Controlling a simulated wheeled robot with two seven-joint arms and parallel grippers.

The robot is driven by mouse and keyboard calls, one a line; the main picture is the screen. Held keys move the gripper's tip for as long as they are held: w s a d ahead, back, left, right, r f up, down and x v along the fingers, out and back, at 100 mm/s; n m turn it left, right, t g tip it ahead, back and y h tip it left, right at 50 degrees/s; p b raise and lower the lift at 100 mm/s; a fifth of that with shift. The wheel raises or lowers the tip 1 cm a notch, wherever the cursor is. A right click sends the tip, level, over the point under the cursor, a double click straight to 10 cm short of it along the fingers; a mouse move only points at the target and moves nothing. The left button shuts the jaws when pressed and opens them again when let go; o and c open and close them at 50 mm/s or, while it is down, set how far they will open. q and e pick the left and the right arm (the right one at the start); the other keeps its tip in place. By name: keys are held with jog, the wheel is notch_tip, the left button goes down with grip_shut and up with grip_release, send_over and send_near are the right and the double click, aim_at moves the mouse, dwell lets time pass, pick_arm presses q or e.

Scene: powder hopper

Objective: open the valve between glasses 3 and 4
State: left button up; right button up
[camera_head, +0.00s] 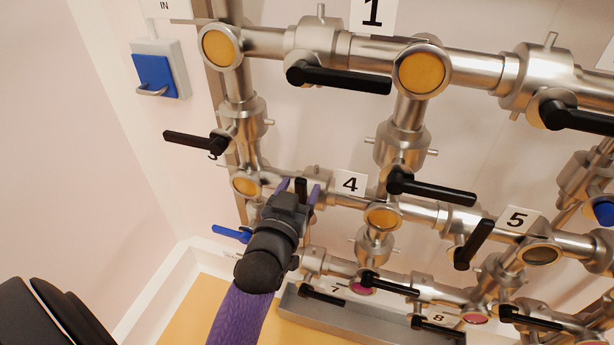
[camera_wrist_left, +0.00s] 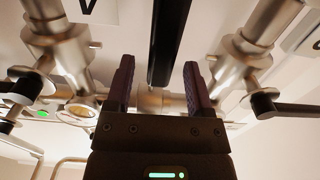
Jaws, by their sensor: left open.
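The valve with label 4 (camera_head: 350,184) sits on the pipe between a yellow sight glass (camera_head: 246,185) on the left and another yellow glass (camera_head: 383,217) on the right. Its black lever handle (camera_head: 301,188) looks short here and stands across the pipe. My left gripper (camera_head: 299,189) is open at this valve, its purple fingers on either side of the handle. In the left wrist view the handle (camera_wrist_left: 168,40) runs between the spread fingers (camera_wrist_left: 158,75), with gaps visible at both sides. The valve body is partly hidden behind the gripper. My right gripper is not in view.
A black handle (camera_head: 195,141) and a blue handle (camera_head: 232,233) lie to the left of my gripper. Valve 1's handle (camera_head: 340,78) is above, and another handle (camera_head: 430,188) is to the right. Lower pipes and a grey tray (camera_head: 340,315) are below.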

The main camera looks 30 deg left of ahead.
pick_arm(q)
jog(key=shift+x, duration=1.55)
grip_shut()
